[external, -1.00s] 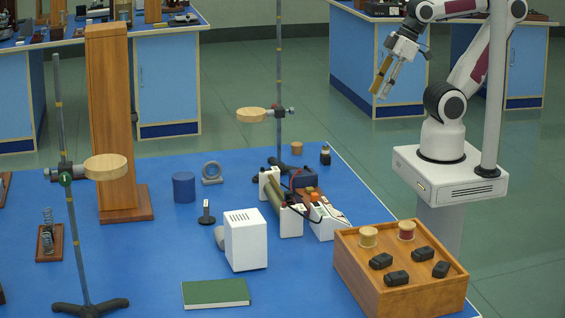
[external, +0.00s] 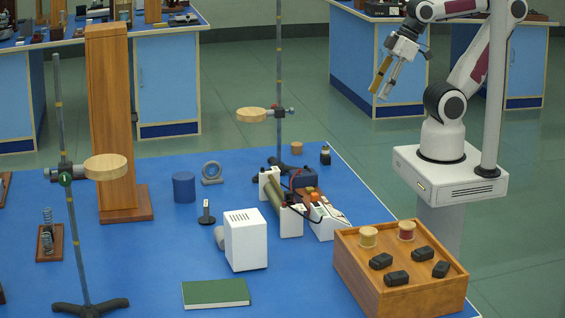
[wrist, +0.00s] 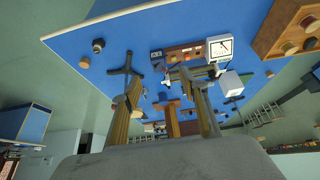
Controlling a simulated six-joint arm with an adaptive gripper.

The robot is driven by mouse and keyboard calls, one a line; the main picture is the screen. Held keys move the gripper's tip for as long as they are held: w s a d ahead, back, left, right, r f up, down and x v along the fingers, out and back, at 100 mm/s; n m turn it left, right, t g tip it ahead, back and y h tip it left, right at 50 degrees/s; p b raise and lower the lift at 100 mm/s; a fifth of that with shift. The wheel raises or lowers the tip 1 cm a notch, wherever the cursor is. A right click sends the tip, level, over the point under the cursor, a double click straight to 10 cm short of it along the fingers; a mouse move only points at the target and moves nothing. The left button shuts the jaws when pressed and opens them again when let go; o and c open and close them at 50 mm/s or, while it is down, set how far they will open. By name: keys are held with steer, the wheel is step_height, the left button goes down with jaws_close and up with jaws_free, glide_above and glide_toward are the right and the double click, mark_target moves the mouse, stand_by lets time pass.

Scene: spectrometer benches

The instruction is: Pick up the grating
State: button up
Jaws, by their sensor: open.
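My gripper (external: 379,92) hangs in the air at the upper right, beyond the bench's far right edge. Its jaws are apart with nothing between them. It is well away from every object on the bench. In the wrist view my gripper (wrist: 164,92) shows its two fingers apart at the lower middle, with the bench beyond them. No object is clearly recognisable as the grating. A small upright piece on a dark base (external: 206,212) stands mid-bench and may be it, but it is too small to tell.
The blue bench (external: 130,265) holds a white box (external: 246,240), a green book (external: 215,293), a blue cylinder (external: 184,187) and a tall wooden column (external: 112,120). Rod stands (external: 279,65) rise high. A wooden crate (external: 385,290) with spools and black blocks fills the front right.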

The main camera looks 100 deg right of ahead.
steer(key=shift+o, duration=0.2)
steer(key=w+d+r+n+h, duration=0.1)
steer(key=w+d+n+h, duration=0.55)
steer(key=w+d, duration=0.5)
steer(key=w+a+n+t+h, duration=0.15)
steer(key=w+n, duration=0.75)
steer(key=w, duration=0.9)
steer(key=w+a+f+n+t, duration=0.2)
steer(key=w+a+f+n, duration=0.15)
steer(key=w, duration=0.35)
steer(key=w+a+f+n+t, duration=0.25)
steer(key=w+a+n, duration=0.2)
steer(key=w, duration=0.25)
steer(key=w+a+f+n+t+y, duration=0.1)
steer(key=w+a+f+n+y, duration=0.1)
steer(key=a+f+n, duration=0.3)
steer(key=w+a+f+n+y, duration=0.3)
steer(key=w+a+f+n, duration=0.2)
steer(key=a+f, duration=0.2)
step_height(320, 180, down, 2)
steer(key=shift+w+a+t, duration=0.25)
steer(key=shift+w+t, duration=0.05)
steer(key=shift+t, duration=0.1)
